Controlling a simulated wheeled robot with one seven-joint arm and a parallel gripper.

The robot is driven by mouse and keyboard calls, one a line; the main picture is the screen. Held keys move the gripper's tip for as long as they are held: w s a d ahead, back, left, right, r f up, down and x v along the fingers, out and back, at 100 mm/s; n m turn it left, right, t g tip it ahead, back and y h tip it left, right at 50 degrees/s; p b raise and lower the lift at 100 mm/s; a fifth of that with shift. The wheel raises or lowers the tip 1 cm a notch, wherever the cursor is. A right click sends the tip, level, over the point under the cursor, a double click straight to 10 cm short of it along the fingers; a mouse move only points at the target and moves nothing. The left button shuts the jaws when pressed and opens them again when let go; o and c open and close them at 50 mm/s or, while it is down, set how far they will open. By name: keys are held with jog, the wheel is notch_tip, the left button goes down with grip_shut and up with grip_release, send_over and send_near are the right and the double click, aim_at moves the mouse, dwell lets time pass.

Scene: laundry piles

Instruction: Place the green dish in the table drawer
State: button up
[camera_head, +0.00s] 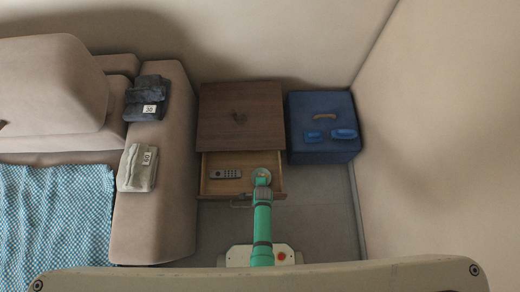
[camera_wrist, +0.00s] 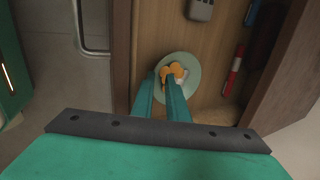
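The pale green dish (camera_wrist: 194,82) is round and shows in the wrist view over the wooden floor of the open table drawer (camera_head: 219,188). In the head view it is a small light disc (camera_head: 262,173) at the drawer's right side, partly behind my arm. My gripper (camera_wrist: 169,76) points down over the dish, its two teal fingers reaching the dish's middle-left part. Orange patches show at the fingertips. The fingers are close together with a narrow gap, and I cannot tell whether they hold the dish or whether it rests on the drawer floor.
A grey remote (camera_head: 225,174) lies in the drawer's left part. A red and white stick-like item (camera_wrist: 234,70) lies along one side. The brown table top (camera_head: 240,115) is bare. A blue box (camera_head: 322,150) stands right, the sofa (camera_head: 160,220) left.

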jog(key=v, duration=1.1)
jog(key=shift+s+r, duration=0.2)
jog(key=shift+r, duration=0.1)
jog(key=shift+s+r, duration=0.2)
jog(key=shift+r, duration=0.05)
jog(key=s+r+n+t, duration=0.3)
jog(key=r+n, duration=0.3)
jog(key=r, duration=0.7)
jog(key=s+r+n+t, duration=0.4)
jog(key=s+r+n, duration=0.1)
jog(key=r, duration=0.9)
jog(key=s+a+r+n+t, duration=0.1)
jog(key=s+r+n+t, duration=0.3)
jog(key=r, duration=1)
jog(key=n, duration=0.3)
jog(key=shift+s, duration=0.4)
jog(key=shift+a, duration=0.15)
jog(key=shift+w, duration=0.1)
